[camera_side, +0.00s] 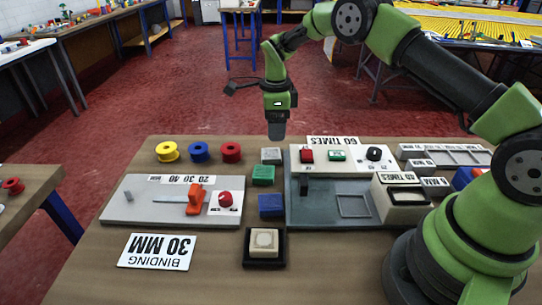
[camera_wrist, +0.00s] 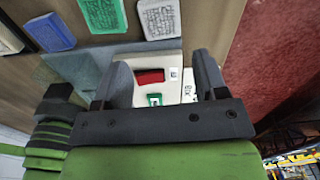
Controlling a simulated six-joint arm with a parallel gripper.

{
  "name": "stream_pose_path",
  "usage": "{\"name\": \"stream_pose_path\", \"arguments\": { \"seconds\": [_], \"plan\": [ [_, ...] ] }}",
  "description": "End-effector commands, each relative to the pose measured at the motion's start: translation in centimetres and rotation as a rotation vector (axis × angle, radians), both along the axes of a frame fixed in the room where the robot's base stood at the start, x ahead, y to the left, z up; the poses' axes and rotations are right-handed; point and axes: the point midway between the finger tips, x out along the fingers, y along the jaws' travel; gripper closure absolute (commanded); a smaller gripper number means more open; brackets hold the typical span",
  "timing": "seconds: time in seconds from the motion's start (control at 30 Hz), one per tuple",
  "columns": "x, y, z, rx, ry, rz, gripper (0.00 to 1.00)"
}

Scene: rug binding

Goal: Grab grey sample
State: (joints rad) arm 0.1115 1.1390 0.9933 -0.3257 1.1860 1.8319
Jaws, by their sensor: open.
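The grey sample (camera_side: 271,155) is a small square block lying on the wooden table, behind the green sample (camera_side: 263,175) and the blue sample (camera_side: 271,205). My gripper (camera_side: 276,133) hangs pointing down above and slightly behind the grey sample, apart from it. In the wrist view the grey sample (camera_wrist: 159,18) shows a rough, patterned top at the upper edge, beyond the fingertips. The two fingers (camera_wrist: 163,70) stand wide apart with nothing between them. The green sample (camera_wrist: 103,14) and blue sample (camera_wrist: 51,32) lie to its left there.
A panel with red, green and black controls (camera_side: 337,165) stands right of the grey sample. Yellow, blue and red spools (camera_side: 231,152) are to its left, behind a grey cutting board (camera_side: 135,209). A beige block (camera_side: 264,240) sits in a black tray (camera_side: 264,263) in front.

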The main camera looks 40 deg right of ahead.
Motion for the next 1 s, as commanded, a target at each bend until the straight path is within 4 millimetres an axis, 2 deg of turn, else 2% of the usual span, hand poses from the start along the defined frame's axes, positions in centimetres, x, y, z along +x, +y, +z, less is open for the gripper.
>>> {"name": "stream_pose_path", "arguments": {
  "seconds": [0.1,0.27,0.6,0.87,0.9,1.0],
  "plan": [
    [-0.1,0.0,-1.9,0.0,0.003,0.002,0.34],
    [0.0,0.0,-3.1,0.001,0.001,0.002,0.34],
    [0.2,-0.1,-7.6,-0.001,-0.001,0.003,0.34],
    [0.3,-0.1,-8.1,-0.001,-0.002,0.003,0.34],
    [0.3,-0.1,-8.0,-0.001,-0.002,0.003,0.36],
    [0.3,-0.1,-8.0,-0.001,-0.002,0.003,0.59]
  ]
}}
